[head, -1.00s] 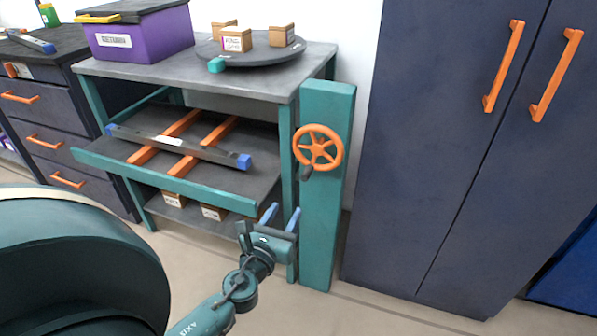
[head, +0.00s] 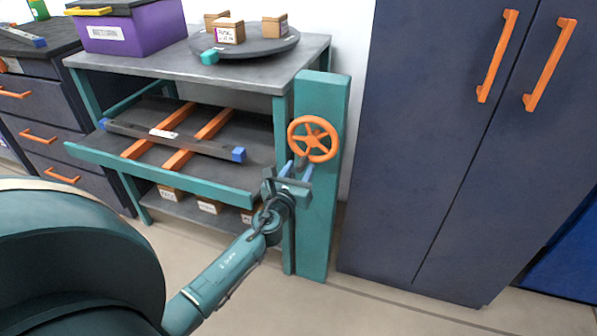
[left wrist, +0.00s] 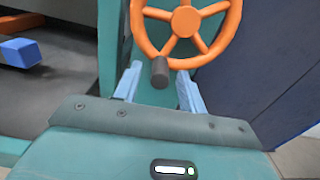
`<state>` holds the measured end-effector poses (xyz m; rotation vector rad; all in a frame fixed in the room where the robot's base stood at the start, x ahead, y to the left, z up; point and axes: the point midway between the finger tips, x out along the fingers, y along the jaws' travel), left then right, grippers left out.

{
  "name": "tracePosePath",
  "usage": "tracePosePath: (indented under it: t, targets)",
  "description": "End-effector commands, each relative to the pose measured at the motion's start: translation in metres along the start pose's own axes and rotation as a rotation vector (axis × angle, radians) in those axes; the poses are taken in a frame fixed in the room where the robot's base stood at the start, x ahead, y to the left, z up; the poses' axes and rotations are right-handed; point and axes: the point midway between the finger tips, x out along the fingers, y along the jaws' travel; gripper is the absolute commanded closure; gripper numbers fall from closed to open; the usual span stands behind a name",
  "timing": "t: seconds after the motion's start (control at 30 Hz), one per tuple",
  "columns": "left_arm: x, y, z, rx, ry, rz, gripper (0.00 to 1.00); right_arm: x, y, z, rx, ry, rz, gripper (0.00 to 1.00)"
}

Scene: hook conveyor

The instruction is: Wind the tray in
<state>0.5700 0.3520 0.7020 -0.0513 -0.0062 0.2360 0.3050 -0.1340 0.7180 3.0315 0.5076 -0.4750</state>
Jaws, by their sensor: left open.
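The orange handwheel (head: 313,139) is mounted on the upright teal post (head: 318,210) at the right of the shelf unit. Its dark grip knob (left wrist: 160,71) hangs at the bottom of the rim in the left wrist view. My left gripper (head: 298,169) is open just below the wheel. In the left wrist view its blue fingers (left wrist: 160,83) stand either side of the knob, with space around it; I cannot tell whether they touch. The tray (head: 165,172), with a teal front edge, sticks out of the unit. A grey bar (head: 180,140) with blue ends lies across orange rails on it. My right gripper is not seen.
A round turntable (head: 245,43) with several small boxes and a purple bin (head: 130,30) stand on the unit's top. Dark drawers (head: 40,140) are at the left and a tall cabinet (head: 430,130) at the right. Small boxes sit on the shelf below the tray.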

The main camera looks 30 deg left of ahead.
Motion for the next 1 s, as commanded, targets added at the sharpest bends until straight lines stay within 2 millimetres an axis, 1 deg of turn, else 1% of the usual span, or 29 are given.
tracePosePath:
  t: [0.2,0.23,0.7,1.0]
  targets:
    - [0.0002,-0.0002,-0.0002,0.000,0.001,0.000,0.59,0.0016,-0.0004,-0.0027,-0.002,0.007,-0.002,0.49]
    - [0.0002,-0.0001,-0.0002,0.000,0.001,0.000,0.61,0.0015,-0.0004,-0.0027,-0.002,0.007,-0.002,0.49]
    - [0.0000,-0.0001,-0.0002,0.000,0.001,0.000,0.99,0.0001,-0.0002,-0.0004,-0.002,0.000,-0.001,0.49]
    - [-0.0001,-0.0001,-0.0003,0.000,0.001,0.000,1.00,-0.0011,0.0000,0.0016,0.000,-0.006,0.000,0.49]
